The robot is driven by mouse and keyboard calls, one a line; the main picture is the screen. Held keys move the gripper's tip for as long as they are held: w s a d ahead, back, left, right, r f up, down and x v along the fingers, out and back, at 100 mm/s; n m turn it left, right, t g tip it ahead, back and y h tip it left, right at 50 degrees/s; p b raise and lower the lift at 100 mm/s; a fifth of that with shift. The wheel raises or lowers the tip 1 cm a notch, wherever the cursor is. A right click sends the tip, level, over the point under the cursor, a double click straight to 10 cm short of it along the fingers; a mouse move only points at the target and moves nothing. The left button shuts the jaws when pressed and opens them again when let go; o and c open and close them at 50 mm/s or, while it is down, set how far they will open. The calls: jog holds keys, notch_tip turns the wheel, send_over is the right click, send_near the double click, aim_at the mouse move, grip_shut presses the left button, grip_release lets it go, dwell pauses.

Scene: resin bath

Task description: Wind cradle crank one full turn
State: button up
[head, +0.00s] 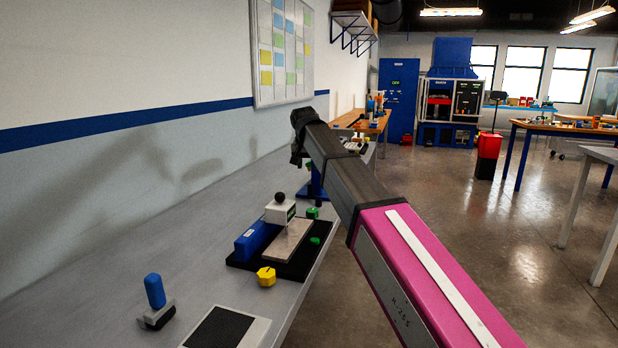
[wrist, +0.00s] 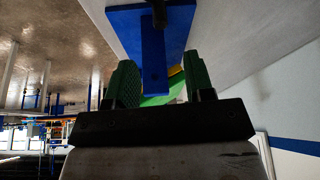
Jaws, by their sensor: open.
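A blue stand or post (head: 318,184) on the grey bench is partly hidden behind my arm. It is probably the cradle's support. In the wrist view a blue plate with an arm (wrist: 152,60) lies beyond my fingers, with a dark knob or shaft at the top edge. A green piece (wrist: 155,100) and a bit of yellow (wrist: 176,73) show between the fingers. My gripper (wrist: 160,75) is open, its green fingers apart either side of these parts; I cannot tell whether they touch. The crank handle itself is not clearly seen.
On the bench (head: 185,240) stand a black base plate (head: 290,262) with blue and white blocks, a yellow knob (head: 266,276), a blue-handled tool (head: 155,292) and a black pad (head: 228,328). A wall lies to the left. Open floor (head: 400,205) lies to the right.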

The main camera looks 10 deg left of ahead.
aim_at(310, 185)
jog(key=x, duration=1)
jog(key=shift+w+f, duration=0.1)
jog(key=shift+f, duration=0.25)
jog(key=shift+c, duration=0.3)
grip_shut()
